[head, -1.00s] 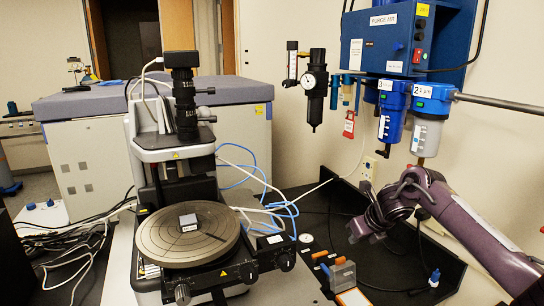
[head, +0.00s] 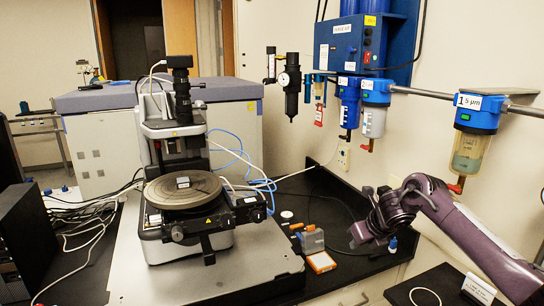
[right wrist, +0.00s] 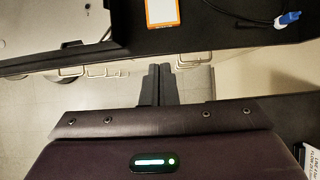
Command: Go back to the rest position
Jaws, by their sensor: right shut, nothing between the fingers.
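My right arm comes in from the right in the head view, and its purple gripper (head: 360,238) hangs over the right part of the black bench. In the right wrist view the two dark fingers (right wrist: 160,84) are together with nothing between them, below the bench edge in that picture. The stylus profiler (head: 180,150) stands on the bench at left, with its round stage (head: 182,198) bearing a small grey sample (head: 183,182). My left gripper is in neither current view.
An orange-edged card (head: 321,263) lies near the bench's front edge; it also shows in the right wrist view (right wrist: 162,12). Filters, including one labelled 1 (head: 470,140), hang on the wall above my arm.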

